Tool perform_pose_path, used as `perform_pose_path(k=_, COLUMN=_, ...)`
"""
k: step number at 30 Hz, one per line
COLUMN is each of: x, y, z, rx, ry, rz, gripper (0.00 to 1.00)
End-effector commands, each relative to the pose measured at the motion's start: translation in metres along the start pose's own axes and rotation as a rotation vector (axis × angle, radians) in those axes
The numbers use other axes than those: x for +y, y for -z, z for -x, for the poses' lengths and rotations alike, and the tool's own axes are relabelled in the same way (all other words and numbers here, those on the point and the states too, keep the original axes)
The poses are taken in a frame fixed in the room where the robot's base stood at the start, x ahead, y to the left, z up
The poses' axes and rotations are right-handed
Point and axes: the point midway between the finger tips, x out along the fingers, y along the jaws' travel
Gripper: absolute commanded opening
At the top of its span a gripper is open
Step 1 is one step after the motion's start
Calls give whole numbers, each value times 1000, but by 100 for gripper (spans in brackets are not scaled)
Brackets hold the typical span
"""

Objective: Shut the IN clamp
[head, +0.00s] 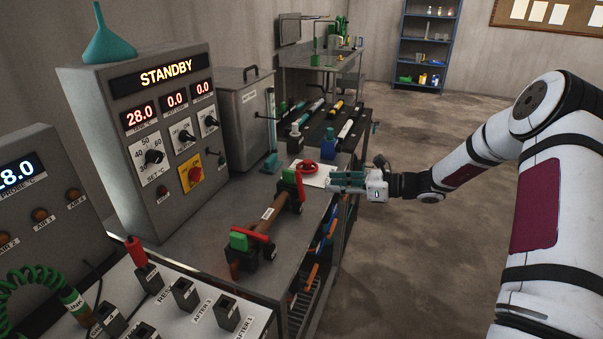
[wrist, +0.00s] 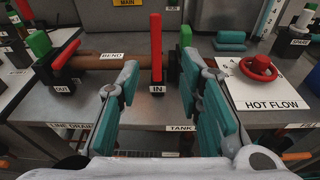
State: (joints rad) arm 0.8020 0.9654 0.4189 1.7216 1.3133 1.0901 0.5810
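The IN clamp shows in the wrist view as an upright red lever (wrist: 156,48) above a black body with an IN label (wrist: 157,89). A green block (wrist: 186,38) stands just right of it. In the head view the IN clamp (head: 294,190) sits at the far end of the brown hose (head: 262,222). My gripper (wrist: 159,66) is open and empty. Its teal fingers lie left and right of the lever in the picture; whether they touch it I cannot tell. In the head view my gripper (head: 334,180) is over the bench edge, right of the clamp.
The OUT clamp (wrist: 62,62), with a tilted red lever, is at left on the same hose. A red handwheel (wrist: 258,68) stands on the HOT FLOW plate (wrist: 272,98) at right. The STANDBY cabinet (head: 150,130) rises behind the bench. Open floor lies right of the bench.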

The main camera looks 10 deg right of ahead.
Motion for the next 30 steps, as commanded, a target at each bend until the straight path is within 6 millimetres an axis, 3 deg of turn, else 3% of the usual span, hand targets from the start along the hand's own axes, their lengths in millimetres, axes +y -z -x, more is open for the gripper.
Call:
perform_pose_path(k=8, x=9, y=-9, z=-18, rx=-26, ry=12, rz=20, gripper=33)
perform_pose_path(k=30, x=8, y=-11, z=-100, rx=-26, ry=11, rz=20, gripper=33)
